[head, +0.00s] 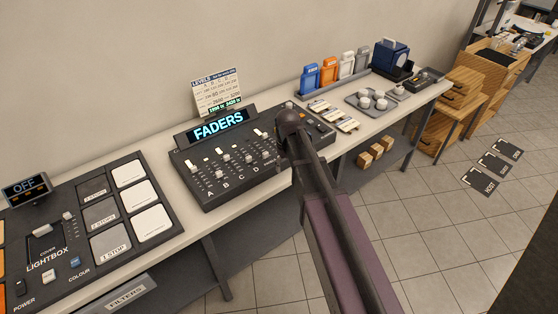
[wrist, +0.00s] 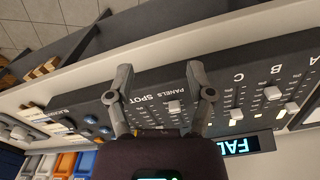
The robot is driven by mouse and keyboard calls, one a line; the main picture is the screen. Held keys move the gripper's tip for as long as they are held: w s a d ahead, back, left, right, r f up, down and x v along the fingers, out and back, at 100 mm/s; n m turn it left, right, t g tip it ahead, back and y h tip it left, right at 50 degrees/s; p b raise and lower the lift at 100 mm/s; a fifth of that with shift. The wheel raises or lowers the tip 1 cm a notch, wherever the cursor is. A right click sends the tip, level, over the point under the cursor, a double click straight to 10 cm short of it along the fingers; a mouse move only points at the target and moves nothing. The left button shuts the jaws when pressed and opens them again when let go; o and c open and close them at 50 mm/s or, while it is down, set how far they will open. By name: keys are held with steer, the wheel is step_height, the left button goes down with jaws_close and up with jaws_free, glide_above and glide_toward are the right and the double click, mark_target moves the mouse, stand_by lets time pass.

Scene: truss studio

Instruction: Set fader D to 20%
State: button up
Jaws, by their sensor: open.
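The black fader console (head: 185,172) lies on the long white bench, with columns lettered A, B, C and D and several pale caps. In the head view a cap (head: 249,158) just above the letter D looks like fader D, in the near half of its slot. A pale cap (wrist: 175,106) shows between the fingers. The letter D is not visible there; the right finger may cover it.
A lit FADERS display (head: 219,125) and a levels card (head: 215,92) stand behind the console. A lightbox panel (head: 75,210) is at left.

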steer(key=s+d+f+m+b, duration=0.2)
steer(key=s+d+f+b, duration=0.3)
steer(key=s+d, duration=0.3)
steer(key=s, duration=0.3)
steer(key=shift+d+f+m, duration=0.2)
steer(key=shift+f+m, duration=0.05)
steer(key=shift+m, duration=0.05)
steer(key=shift+m, duration=0.5)
steer(key=s, duration=0.1)
steer(key=s+d, duration=0.2)
steer(key=s, duration=0.1)
